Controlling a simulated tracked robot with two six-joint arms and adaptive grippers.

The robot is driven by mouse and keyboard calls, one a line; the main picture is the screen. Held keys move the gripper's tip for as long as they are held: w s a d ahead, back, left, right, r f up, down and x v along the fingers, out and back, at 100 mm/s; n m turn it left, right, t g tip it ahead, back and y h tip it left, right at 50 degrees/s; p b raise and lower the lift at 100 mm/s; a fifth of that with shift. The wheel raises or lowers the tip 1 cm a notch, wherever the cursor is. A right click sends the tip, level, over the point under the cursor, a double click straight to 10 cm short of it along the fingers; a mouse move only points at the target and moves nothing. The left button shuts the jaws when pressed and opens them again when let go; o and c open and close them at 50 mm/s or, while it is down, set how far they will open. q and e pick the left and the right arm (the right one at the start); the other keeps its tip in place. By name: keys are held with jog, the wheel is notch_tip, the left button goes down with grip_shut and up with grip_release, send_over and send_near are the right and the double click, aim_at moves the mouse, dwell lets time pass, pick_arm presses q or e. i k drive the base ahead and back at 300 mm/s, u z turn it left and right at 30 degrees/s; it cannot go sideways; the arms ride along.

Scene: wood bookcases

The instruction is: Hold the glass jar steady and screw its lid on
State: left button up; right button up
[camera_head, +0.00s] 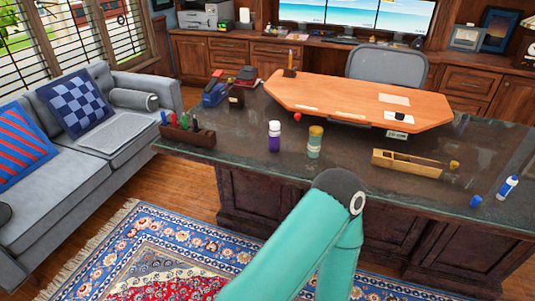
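A small jar (314,146) stands upright on the dark glossy desk, near its front middle. Its lower part is pale green and its top is gold-brown; whether that top is a lid, and whether it sits tight, is too small to tell. A small yellow-brown cap-like piece (454,164) lies on the desk to the right. A teal arm of mine rises from the bottom in front of the desk. Neither gripper shows in the head view, and nothing is seen touching the jar.
A purple bottle with a white top (274,136) stands left of the jar. A wooden box (407,164), blue cap (476,201) and white-blue bottle (508,187) lie right. A pen holder (187,134) is at left. An orange-brown board (350,97) covers the back.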

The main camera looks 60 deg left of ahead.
aim_at(314, 143)
jog(key=u, duration=0.2)
jog(key=k, duration=0.5)
jog(key=u, duration=1.25)
jog(key=i, duration=1)
